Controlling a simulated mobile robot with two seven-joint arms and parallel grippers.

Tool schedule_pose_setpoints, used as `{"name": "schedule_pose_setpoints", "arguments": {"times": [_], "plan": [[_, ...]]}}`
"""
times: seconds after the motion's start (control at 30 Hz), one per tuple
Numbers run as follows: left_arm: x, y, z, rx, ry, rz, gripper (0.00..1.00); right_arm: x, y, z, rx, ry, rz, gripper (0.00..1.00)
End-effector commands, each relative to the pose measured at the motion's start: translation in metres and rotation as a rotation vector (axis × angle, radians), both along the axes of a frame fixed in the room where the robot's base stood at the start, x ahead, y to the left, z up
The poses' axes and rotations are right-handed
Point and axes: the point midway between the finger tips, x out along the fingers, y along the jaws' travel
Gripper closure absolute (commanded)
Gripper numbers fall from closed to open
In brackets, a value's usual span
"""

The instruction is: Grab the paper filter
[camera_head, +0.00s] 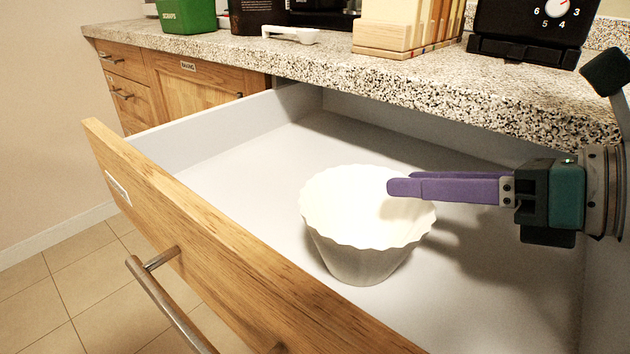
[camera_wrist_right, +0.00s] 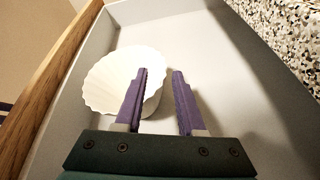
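The white fluted paper filter (camera_head: 365,250) stands upright, mouth up, in the open drawer. It also shows in the right wrist view (camera_wrist_right: 108,82), to the left of the fingers and partly behind one of them. My right gripper (camera_head: 400,185) comes in from the right with purple fingers, its tips over the filter's right rim. In the right wrist view my right gripper (camera_wrist_right: 162,75) is open with a clear gap between the fingers. One finger overlaps the filter's right side in that view; I cannot tell whether it touches. My left gripper is not in view.
The drawer (camera_head: 225,155) has a wooden front with a metal handle (camera_head: 165,300) and grey walls; its floor is otherwise bare. The speckled countertop (camera_head: 330,70) overhangs the drawer's back. On it stand a green container (camera_head: 187,15), a wooden block (camera_head: 400,30) and a black timer (camera_head: 530,25).

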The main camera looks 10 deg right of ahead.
Motion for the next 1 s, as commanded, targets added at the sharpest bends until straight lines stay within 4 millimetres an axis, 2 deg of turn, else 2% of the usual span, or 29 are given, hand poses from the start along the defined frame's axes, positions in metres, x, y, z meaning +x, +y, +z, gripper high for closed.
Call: {"name": "schedule_pose_setpoints", "arguments": {"times": [0.17,0.43,0.77,1.0], "plan": [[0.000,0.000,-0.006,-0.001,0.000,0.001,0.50,0.017,0.012,-0.009,0.002,-0.002,-0.001,0.61],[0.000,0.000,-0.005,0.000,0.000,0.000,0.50,0.018,0.014,-0.010,0.001,-0.001,0.000,0.63],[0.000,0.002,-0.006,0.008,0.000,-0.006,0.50,0.018,0.014,-0.010,0.001,-0.001,0.000,1.00],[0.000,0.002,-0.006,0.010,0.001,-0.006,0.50,0.018,0.014,-0.010,0.001,-0.001,0.000,1.00]]}}
